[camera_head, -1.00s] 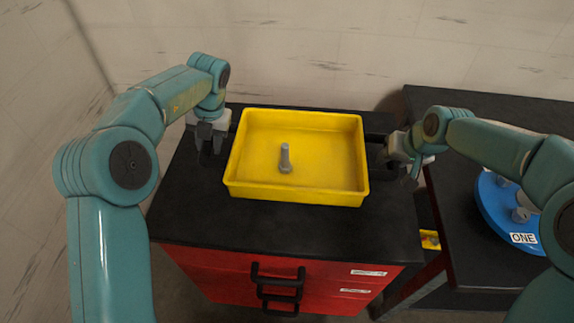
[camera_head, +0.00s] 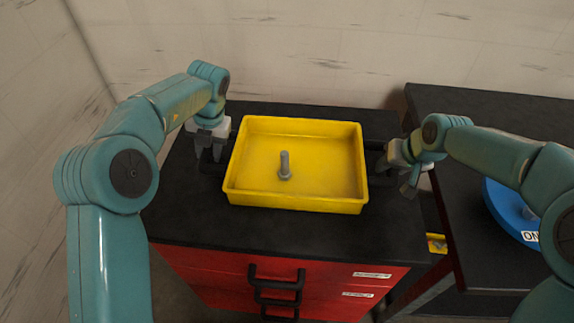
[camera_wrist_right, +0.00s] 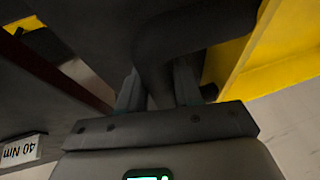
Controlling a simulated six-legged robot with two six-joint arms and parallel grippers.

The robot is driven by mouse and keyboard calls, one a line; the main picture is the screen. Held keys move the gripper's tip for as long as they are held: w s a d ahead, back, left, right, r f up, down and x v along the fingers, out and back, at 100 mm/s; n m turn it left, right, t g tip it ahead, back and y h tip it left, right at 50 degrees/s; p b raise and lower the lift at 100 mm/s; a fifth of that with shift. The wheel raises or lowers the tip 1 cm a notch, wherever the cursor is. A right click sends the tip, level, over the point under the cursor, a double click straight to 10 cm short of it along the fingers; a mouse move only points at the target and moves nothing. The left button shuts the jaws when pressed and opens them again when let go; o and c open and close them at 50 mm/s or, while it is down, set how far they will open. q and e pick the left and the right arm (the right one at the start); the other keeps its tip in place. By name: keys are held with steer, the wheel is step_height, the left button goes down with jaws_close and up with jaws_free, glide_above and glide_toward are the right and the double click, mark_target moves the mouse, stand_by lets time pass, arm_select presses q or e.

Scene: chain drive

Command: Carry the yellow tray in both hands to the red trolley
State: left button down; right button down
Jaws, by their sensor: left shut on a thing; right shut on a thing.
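The yellow tray (camera_head: 300,203) is over the black top of the red trolley (camera_head: 215,270); I cannot tell whether it touches. It looks about level, with a grey bolt (camera_head: 285,166) standing upright inside. My left gripper (camera_head: 211,152) is shut at the tray's left side; its grip on the handle is mostly hidden. My right gripper (camera_head: 402,170) is shut on the dark handle at the right side. In the right wrist view the handle (camera_wrist_right: 165,55) passes between the fingers, with the yellow tray (camera_wrist_right: 285,45) at upper right.
A black table (camera_head: 470,108) stands to the right, with a blue round thing (camera_head: 505,215) partly behind my right arm. A small yellow thing (camera_head: 437,243) is low between trolley and table. Trolley top is bare in front of the tray. A wall (camera_head: 330,50) stands behind.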

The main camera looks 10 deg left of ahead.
arm_select(q)
steer(key=shift+f, duration=0.45)
arm_select(e)
steer(key=shift+f, duration=0.45)
arm_select(q)
steer(key=c, duration=0.8)
jaws_free()
steer(key=shift+r, duration=0.15)
arm_select(e)
steer(key=c, duration=0.8)
jaws_free()
steer(key=shift+r, duration=0.15)
arm_select(q)
steer(key=shift+o, duration=0.2)
arm_select(e)
steer(key=shift+o, duration=0.2)
arm_select(q)
step_height(320, 180, up, 12)
steer(key=d, duration=0.2)
steer(key=shift+d, duration=0.15)
arm_select(e)
steer(key=v, duration=1.2)
arm_select(q)
steer(key=shift+s, duration=0.1)
arm_select(e)
steer(key=shift+s, duration=0.2)
